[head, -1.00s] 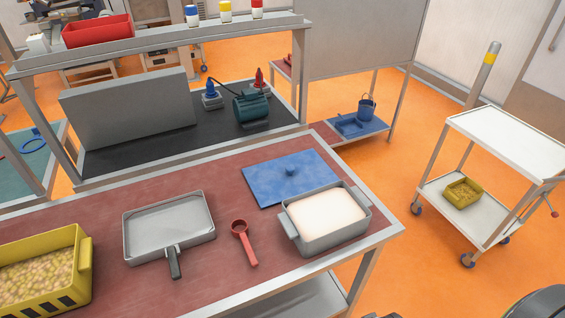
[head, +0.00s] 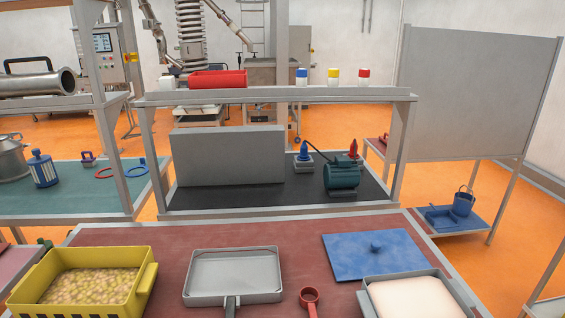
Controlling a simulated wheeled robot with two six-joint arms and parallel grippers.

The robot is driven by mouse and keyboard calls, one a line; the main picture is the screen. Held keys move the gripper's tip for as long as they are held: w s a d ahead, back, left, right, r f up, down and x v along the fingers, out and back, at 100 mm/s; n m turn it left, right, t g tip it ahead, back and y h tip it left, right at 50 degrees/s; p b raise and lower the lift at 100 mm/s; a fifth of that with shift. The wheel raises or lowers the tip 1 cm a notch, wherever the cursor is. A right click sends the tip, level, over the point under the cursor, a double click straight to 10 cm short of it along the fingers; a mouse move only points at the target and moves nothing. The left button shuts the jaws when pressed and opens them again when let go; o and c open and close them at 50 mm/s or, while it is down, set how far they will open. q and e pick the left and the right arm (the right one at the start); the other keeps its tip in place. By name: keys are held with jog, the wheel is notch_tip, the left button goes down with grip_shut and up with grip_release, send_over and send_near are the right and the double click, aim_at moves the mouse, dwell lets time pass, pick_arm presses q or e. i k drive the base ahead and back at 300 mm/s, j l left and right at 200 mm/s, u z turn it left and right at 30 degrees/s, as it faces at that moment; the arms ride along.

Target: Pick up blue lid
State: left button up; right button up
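The blue lid (head: 352,258) is a flat square plate with a small round knob in its middle. It lies flat on the red-topped table (head: 190,240) at the right, just behind a grey bin (head: 455,296) filled with pale material. The bin's near part is cut off by the bottom edge of the view. Neither of my grippers shows in the head view.
A grey square pan (head: 234,296), a red scoop (head: 310,297) and a yellow crate (head: 140,296) of lumpy pieces share the table. A shelf frame (head: 280,98) with a green motor (head: 342,175) stands behind.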

aim_at(358, 255)
jog(key=u, duration=1.25)
jog(key=z, duration=2.05)
jog(key=l+u, duration=0.1)
jog(key=u, duration=0.35)
jog(key=i+l+u, duration=0.1)
jog(key=u, duration=0.35)
jog(key=l+u, duration=0.25)
jog(key=l, duration=0.35)
jog(key=l+u, duration=0.25)
jog(key=l, duration=0.35)
jog(key=l+u, duration=0.25)
jog(key=l, duration=0.35)
jog(key=k+l+u, duration=0.25)
jog(key=l, duration=0.35)
jog(key=i, duration=0.1)
